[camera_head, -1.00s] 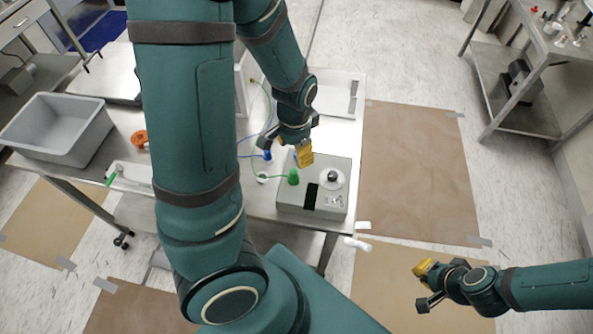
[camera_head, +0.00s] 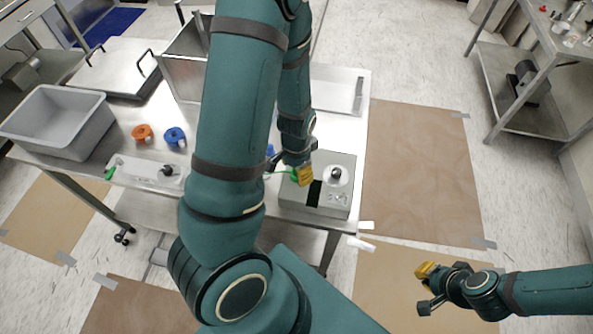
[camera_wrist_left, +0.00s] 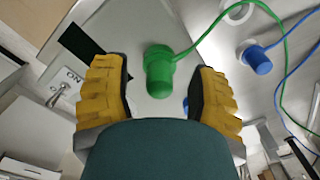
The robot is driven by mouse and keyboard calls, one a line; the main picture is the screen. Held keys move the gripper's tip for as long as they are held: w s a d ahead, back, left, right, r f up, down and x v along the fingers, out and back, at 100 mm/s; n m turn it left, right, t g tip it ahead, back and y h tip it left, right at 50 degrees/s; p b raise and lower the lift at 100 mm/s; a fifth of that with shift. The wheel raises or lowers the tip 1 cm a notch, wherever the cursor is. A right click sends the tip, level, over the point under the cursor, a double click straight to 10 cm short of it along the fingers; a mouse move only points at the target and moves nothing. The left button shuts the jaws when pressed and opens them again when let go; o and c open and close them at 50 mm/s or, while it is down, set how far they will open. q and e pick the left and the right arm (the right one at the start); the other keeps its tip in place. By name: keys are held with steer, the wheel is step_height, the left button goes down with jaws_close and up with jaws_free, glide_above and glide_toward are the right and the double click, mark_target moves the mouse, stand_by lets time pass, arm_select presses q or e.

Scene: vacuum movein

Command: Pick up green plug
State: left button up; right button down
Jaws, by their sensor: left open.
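The green plug (camera_wrist_left: 158,72) stands on the grey box and shows between my left gripper's two yellow fingers in the left wrist view. A green cable runs from it to the upper right. In the head view the plug (camera_head: 294,176) is mostly hidden by the fingers. My left gripper (camera_head: 304,174) is open at the plug, with visible gaps on both sides of it in the wrist view. The grey box (camera_head: 318,208) sits at the table's front right corner. My right gripper (camera_head: 425,287) is open and empty, away from the table at the lower right.
A blue plug (camera_wrist_left: 257,60) with a blue cable is right of the green plug in the wrist view. A grey bin (camera_head: 60,125), orange spool (camera_head: 143,133), blue spool (camera_head: 175,137) and power strip (camera_head: 147,172) are further left.

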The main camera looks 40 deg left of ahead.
arm_select(q)
steer(key=shift+c, duration=0.4)
jaws_close()
step_height(320, 180, up, 10)
steer(key=shift+r+p, duration=0.1)
steer(key=shift+p, duration=1)
steer(key=s+a+b, duration=0.2)
steer(key=s+a, duration=0.1)
steer(key=a, duration=0.7)
steer(key=shift+b, duration=0.3)
stand_by(0.5)
